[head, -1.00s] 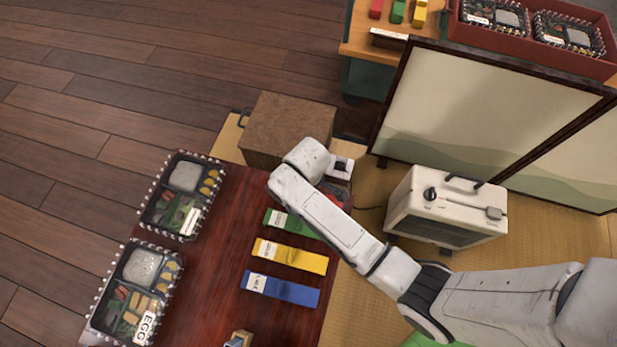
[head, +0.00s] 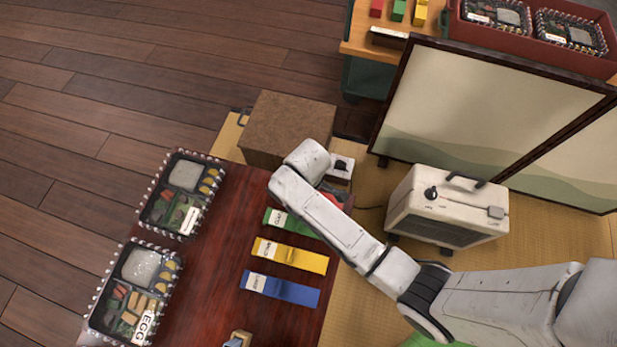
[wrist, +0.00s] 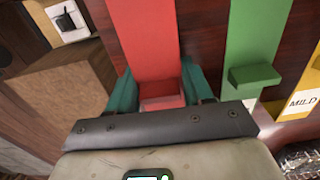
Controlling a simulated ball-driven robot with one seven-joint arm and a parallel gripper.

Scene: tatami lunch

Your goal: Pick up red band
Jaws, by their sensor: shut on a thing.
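The red band (wrist: 147,40) fills the upper middle of the wrist view, running down between the teal fingers of my gripper (wrist: 160,92). The fingers are shut on its near end, one on each side. In the head view most of the red band is hidden behind my arm, with only a small red patch (head: 336,199) showing. My gripper itself is hidden behind the arm in the head view. The green band (head: 285,222) lies beside it, with the yellow band (head: 290,256) and blue band (head: 280,289) further along the dark red table (head: 215,290).
Two packed lunch boxes (head: 182,193) (head: 136,292) stand along the table's left side. A brown box (head: 287,127) stands just behind my arm. A cream heater (head: 446,214) and a folding screen (head: 490,110) are to the right. The strip between boxes and bands is bare.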

